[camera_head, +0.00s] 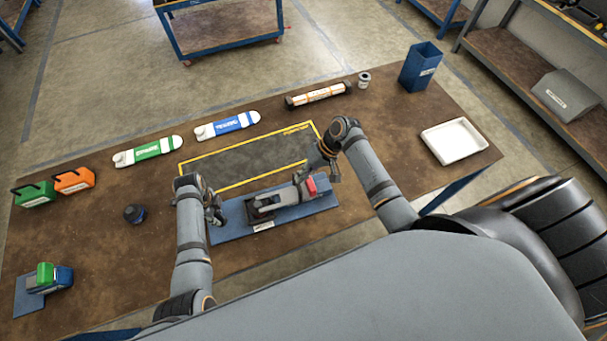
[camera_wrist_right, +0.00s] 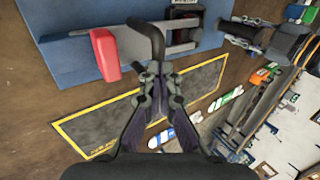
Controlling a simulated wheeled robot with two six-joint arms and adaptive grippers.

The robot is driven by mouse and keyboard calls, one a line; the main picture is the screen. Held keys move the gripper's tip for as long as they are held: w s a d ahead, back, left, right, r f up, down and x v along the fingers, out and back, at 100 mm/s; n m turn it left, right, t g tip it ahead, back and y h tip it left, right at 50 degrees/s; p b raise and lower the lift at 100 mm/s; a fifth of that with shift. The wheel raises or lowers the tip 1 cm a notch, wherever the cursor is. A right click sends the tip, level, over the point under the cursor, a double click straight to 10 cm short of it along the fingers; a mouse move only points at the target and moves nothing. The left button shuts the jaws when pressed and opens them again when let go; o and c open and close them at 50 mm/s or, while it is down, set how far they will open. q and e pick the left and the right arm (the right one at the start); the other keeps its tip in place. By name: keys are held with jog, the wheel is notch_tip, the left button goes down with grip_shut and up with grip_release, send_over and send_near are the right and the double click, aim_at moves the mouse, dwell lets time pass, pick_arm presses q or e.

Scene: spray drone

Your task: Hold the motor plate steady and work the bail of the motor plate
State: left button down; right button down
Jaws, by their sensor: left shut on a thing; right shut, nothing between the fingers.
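The motor plate is a blue plate (camera_head: 230,233) at the near middle of the bench, with a grey arm, a black block and a red piece on it. It also shows at the top of the right wrist view (camera_wrist_right: 62,45). My left gripper (camera_head: 217,217) is shut at its left end; the contact is small and partly hidden. A black curved bar, seemingly the bail (camera_wrist_right: 150,36), stands by the red piece (camera_wrist_right: 104,55). My right gripper (camera_wrist_right: 160,72) is shut and empty, its tips close to the bar's end; I cannot tell if they touch.
A yellow-bordered dark mat (camera_head: 245,163) lies empty behind the plate. Green (camera_head: 148,151) and blue (camera_head: 227,125) labelled white parts lie further back. A white tray (camera_head: 453,141) and blue bin (camera_head: 420,65) stand right.

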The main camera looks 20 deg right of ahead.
jog(key=shift+a+r+h, duration=0.1)
jog(key=shift+a+h, duration=0.3)
jog(key=shift+a, duration=0.1)
jog(key=a+f+h, duration=0.1)
jog(key=a, duration=0.5)
jog(key=shift+w+h, duration=0.25)
jog(key=shift+h, duration=0.05)
jog(key=shift+f, duration=0.15)
dwell(1.5)
jog(key=shift+d+f, duration=0.15)
jog(key=shift+d, duration=0.6)
